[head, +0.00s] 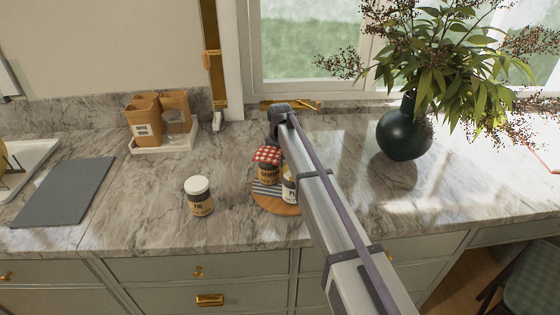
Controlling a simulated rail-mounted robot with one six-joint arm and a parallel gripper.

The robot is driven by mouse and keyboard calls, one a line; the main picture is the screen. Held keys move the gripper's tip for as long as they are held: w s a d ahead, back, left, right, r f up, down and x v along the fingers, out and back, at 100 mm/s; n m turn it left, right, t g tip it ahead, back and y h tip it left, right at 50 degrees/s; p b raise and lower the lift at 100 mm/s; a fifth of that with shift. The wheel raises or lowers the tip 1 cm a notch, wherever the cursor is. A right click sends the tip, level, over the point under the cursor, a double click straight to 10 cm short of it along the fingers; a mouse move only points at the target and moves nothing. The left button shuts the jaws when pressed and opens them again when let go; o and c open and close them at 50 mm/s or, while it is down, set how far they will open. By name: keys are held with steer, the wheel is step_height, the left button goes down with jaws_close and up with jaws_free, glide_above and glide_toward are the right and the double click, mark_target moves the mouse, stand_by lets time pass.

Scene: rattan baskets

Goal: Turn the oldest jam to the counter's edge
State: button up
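A round wooden turntable (274,206) with a striped top stands on the marble counter, partly covered by my arm. On it is a jam jar with a red checked cover (267,165), its dark label seeming to read DAMSON. A second jar (289,190), labelled with a word starting with P, stands in front of it and is partly hidden by my arm. A jar labelled FIG (200,197) with a white lid stands apart on the counter to the left. No dates are legible.
A dark green vase (405,133) with leafy branches stands at the back right. A white tray (163,145) with brown containers is at the back left. A grey board (64,191) lies at the far left. Counter (130,200) left of the FIG jar is clear.

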jaws_close()
steer(key=shift+a, duration=0.15)
stand_by(0.4)
